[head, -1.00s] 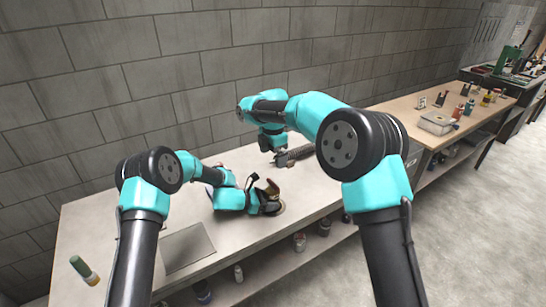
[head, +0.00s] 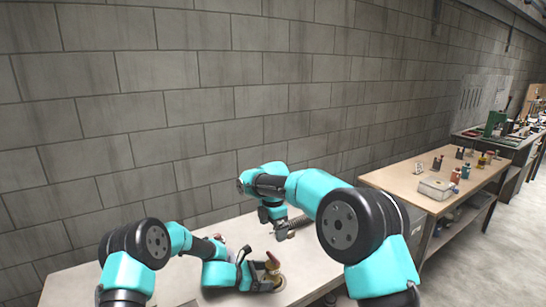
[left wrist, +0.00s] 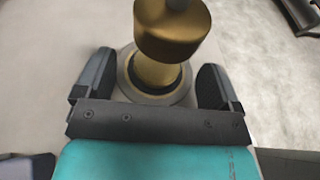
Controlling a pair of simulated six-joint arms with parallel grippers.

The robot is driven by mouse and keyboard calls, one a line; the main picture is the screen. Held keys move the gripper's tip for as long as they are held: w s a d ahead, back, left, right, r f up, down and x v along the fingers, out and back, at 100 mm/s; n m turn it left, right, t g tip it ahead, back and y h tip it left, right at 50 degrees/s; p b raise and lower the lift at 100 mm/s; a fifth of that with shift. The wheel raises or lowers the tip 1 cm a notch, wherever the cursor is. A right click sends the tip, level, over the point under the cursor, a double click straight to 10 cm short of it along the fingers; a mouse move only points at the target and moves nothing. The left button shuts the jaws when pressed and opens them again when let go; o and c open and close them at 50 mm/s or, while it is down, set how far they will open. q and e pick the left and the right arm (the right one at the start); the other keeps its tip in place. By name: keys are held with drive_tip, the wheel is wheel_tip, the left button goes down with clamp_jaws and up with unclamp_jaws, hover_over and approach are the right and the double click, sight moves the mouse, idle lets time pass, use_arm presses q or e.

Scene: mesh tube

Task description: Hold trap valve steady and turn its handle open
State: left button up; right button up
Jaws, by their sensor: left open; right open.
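The brass trap valve (head: 272,262) stands on a round base on the bench, at the lower middle of the head view. In the left wrist view the brass valve (left wrist: 172,38) rises between my left gripper's (left wrist: 156,68) two spread fingers, with its round base below. My left gripper (head: 265,284) is open around the valve, and I see no clear grip on it. The handle is hard to make out. My right gripper (head: 279,229) is open and points down farther back, apart from the valve, near a dark ribbed tube (head: 298,222). Its fingers are small and partly hidden.
The pale bench top (head: 228,233) has bare room behind my left arm. A block wall (head: 200,100) runs along the back. A second bench (head: 400,185) at the right holds a light box (head: 437,188) and several small bottles.

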use_arm(q)
drive_tip(key=v, duration=0.9)
drive_tip(key=shift+s+a+r, duration=0.1)
drive_tip(key=shift+s+a, duration=0.05)
drive_tip(key=shift+a, duration=0.15)
